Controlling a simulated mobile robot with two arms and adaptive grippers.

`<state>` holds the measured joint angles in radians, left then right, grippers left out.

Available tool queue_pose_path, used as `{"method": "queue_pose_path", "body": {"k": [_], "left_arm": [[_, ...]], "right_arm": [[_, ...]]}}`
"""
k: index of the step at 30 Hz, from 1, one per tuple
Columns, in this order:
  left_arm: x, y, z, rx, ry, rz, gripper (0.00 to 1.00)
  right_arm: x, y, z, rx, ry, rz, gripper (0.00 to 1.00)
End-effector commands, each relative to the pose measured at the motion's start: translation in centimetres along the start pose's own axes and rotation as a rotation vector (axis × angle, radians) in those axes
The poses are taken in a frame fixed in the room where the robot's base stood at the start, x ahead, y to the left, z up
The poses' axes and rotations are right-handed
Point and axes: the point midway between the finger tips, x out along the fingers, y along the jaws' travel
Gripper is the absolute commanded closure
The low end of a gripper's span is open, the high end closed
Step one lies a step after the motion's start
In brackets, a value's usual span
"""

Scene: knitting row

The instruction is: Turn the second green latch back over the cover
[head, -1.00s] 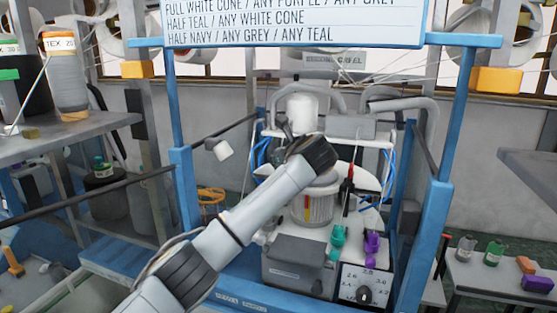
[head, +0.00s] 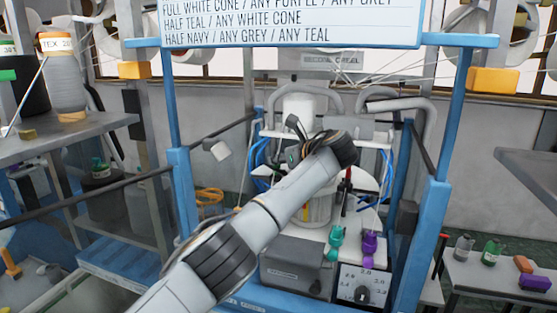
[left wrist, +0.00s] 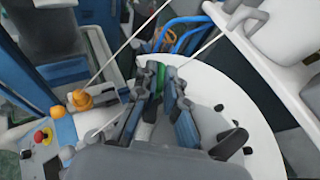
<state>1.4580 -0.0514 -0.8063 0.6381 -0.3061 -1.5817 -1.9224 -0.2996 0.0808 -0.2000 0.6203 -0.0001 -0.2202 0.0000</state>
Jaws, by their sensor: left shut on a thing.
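My left gripper (left wrist: 158,108) is shut on a narrow green piece, the green latch (left wrist: 161,78), whose end shows between the fingertips in the left wrist view. The fingers stand over a white round plate (left wrist: 206,84), which looks like the cover. It shows partly in the head view (head: 366,181), behind my arm. In the head view my left gripper (head: 291,142) is small and partly hidden by my own wrist. I cannot make out another green latch or which way the held one points. My right gripper is not in view.
Black knobs (left wrist: 230,144) stand on the white plate. A teal fitting (head: 335,243) and a purple one (head: 369,246) stand in front, beside a dial panel (head: 362,284) and grey box (head: 293,263). Blue posts (head: 432,215) frame the machine. Thin yarns cross the wrist view.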

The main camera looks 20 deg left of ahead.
Motion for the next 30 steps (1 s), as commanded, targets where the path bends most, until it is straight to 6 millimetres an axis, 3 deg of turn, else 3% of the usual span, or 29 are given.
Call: {"method": "queue_pose_path", "body": {"k": [5, 6, 9, 20, 23, 30], "left_arm": [[0.0, 0.0, 0.1, -0.001, -0.001, -0.002, 1.00], [-0.1, 0.0, 0.1, -0.001, -0.001, -0.002, 0.86], [0.0, 0.0, 0.1, -0.001, -0.001, -0.002, 0.67], [-0.4, -0.1, 0.0, 0.000, -0.001, -0.003, 0.67], [-1.5, -0.1, 0.0, -0.001, -0.001, -0.005, 0.67], [-6.5, -0.2, 0.0, 0.000, -0.001, -0.007, 0.67]], "right_arm": [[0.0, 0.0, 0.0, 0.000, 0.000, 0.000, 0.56], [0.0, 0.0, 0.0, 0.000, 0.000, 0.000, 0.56], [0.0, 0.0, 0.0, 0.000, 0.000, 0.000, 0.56], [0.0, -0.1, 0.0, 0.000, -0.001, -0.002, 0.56], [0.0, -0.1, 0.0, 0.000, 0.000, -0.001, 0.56], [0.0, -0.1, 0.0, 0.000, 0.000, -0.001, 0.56]]}}
